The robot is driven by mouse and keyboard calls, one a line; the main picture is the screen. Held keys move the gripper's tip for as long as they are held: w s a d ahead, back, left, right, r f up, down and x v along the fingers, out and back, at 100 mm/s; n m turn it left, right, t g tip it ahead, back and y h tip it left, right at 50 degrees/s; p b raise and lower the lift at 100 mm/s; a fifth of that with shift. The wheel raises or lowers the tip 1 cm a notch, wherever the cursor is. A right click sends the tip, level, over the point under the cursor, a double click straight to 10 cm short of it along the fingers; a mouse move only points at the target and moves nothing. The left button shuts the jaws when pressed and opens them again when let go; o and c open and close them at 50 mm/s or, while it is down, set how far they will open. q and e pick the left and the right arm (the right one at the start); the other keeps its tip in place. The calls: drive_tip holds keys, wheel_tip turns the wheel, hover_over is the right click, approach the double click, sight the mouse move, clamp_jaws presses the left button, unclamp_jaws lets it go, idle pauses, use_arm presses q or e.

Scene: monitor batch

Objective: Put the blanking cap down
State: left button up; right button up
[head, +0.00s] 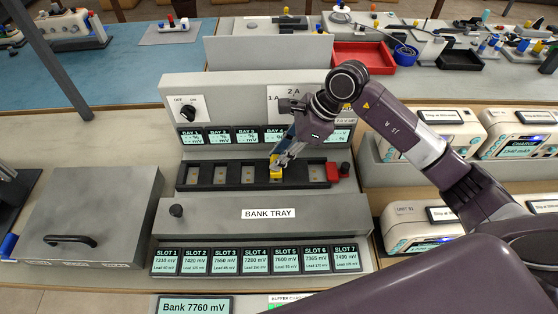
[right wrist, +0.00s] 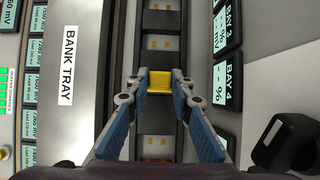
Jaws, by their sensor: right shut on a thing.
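The yellow blanking cap (head: 276,173) is at the black slotted rack (head: 233,185), right of the rack's middle. My right gripper (head: 281,160) reaches down to it from above. In the right wrist view the blanking cap (right wrist: 160,82) sits between the two fingertips of my right gripper (right wrist: 160,80), which is shut on it. Rack slots show on both sides of the cap. I cannot tell whether the cap rests in a slot or is just above it. My left gripper is not in view.
The BANK TRAY panel (head: 190,222) stands in front of the rack, with slot displays below. A bay-display panel (head: 230,90) with a dark knob (head: 187,110) rises behind. A red block (head: 339,173) is at the rack's right end. A grey lidded box (head: 90,205) stands left.

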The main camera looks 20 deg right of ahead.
wheel_tip(320, 180, down, 3)
drive_tip(key=shift+r, duration=0.15)
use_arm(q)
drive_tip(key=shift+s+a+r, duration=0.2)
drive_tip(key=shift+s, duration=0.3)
use_arm(e)
drive_tip(key=shift+f, duration=0.25)
drive_tip(key=o, duration=1)
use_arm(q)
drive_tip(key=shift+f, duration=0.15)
